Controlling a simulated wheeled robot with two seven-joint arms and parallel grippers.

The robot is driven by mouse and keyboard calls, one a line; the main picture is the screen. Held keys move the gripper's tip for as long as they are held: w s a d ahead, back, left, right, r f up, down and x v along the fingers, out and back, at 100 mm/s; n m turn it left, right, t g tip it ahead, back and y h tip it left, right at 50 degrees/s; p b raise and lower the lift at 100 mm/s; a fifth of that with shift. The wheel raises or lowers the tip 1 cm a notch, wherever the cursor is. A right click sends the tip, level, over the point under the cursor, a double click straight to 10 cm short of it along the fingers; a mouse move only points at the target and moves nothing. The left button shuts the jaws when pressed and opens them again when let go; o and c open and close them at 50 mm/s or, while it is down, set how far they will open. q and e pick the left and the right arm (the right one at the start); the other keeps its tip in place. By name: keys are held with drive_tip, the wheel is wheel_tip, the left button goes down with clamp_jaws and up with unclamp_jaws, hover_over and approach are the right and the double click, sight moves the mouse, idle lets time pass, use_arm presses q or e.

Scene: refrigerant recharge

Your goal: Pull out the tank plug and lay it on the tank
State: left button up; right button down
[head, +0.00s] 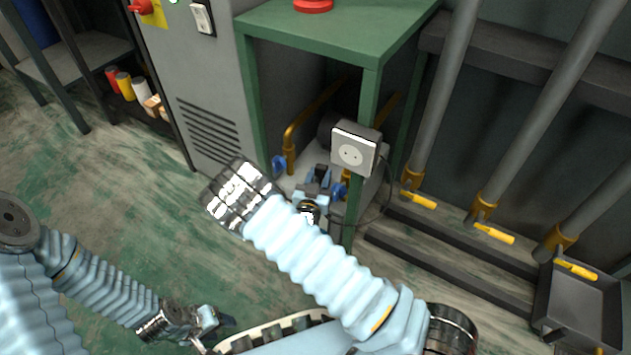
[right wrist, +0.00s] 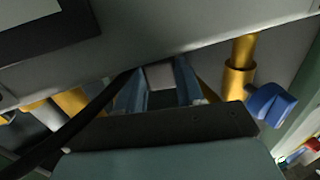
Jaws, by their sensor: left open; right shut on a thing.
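My right gripper (head: 318,185) reaches in under the green table, by the pale grey unit that looks like the tank (head: 374,196). In the right wrist view its two blue fingers (right wrist: 160,88) are shut on a small pale block (right wrist: 160,75), which looks to be the tank plug. Whether the plug is seated or free is hidden. The gripper is just above or beside the tank, with brass pipes and blue valve handles around it. My left gripper (head: 210,322) is open and empty, low over the floor at the lower left.
A white socket box (head: 355,150) is on the green table's (head: 330,25) front post, close to my right gripper. A black cable (right wrist: 70,128) runs past the fingers. A blue valve handle (right wrist: 268,104) is at their right. Yellow-handled pipes (head: 493,233) stand at the right.

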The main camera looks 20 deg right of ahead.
drive_tip(key=shift+w+d, duration=0.1)
drive_tip(key=shift+d, duration=0.05)
drive_tip(key=c, duration=0.6)
unclamp_jaws()
drive_tip(key=p+v, duration=0.1)
drive_tip(key=v, duration=1.2)
drive_tip(key=shift+s+a+p, duration=0.2)
drive_tip(key=shift+s+p, duration=0.1)
drive_tip(key=shift+s, duration=0.05)
drive_tip(key=shift+r, duration=0.15)
